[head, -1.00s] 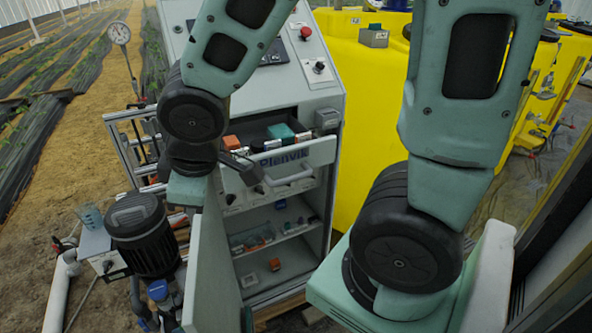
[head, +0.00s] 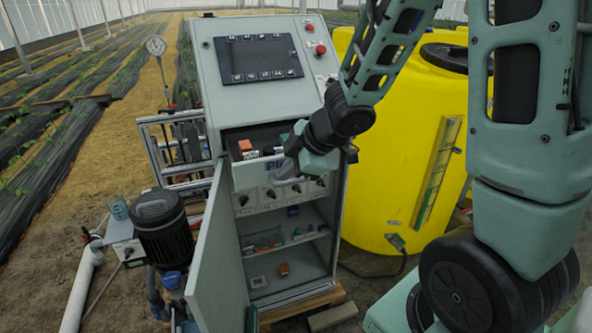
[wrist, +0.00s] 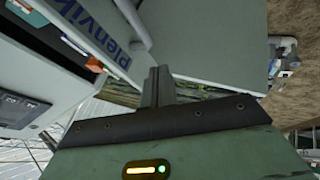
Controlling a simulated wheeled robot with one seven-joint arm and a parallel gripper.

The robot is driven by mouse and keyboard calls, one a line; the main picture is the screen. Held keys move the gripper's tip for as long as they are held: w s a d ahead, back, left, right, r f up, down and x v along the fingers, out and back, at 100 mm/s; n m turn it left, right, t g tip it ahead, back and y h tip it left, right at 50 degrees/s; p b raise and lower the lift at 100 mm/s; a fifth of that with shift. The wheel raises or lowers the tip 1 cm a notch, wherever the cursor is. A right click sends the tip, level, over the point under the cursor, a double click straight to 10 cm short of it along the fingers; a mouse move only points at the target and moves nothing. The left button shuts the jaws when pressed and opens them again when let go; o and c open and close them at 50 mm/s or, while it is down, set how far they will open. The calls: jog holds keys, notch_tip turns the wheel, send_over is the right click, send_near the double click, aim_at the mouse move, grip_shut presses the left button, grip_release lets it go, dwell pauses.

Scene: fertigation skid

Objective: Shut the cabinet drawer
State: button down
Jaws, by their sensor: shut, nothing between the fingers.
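The cabinet drawer (head: 247,177) is pulled out of the grey control cabinet, with several small items showing inside. In the wrist view its front (wrist: 88,28) carries blue "Plenvik" lettering and a grey handle (wrist: 132,22). My gripper (head: 287,172) is shut and empty, in front of the drawer and hiding part of its front in the head view. In the wrist view its closed fingers (wrist: 156,86) are close to the drawer front, near the handle. I cannot tell whether they touch it.
A cabinet door (head: 213,255) stands open below the drawer, at left, with shelves (head: 290,245) behind it. A yellow tank (head: 395,170) stands at right. A black motor (head: 161,225) and white pipe (head: 83,285) are at left. Sandy floor lies in front.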

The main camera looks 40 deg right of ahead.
aim_at(274, 184)
jog(key=w+f, duration=0.2)
jog(key=w, duration=0.1)
jog(key=w+f, duration=0.1)
jog(key=w, duration=0.1)
jog(key=shift+w+a+f, duration=0.15)
jog(key=shift+w+f, duration=0.05)
jog(key=shift+f, duration=0.1)
jog(key=shift+w+f, duration=0.1)
jog(key=shift+w, duration=0.5)
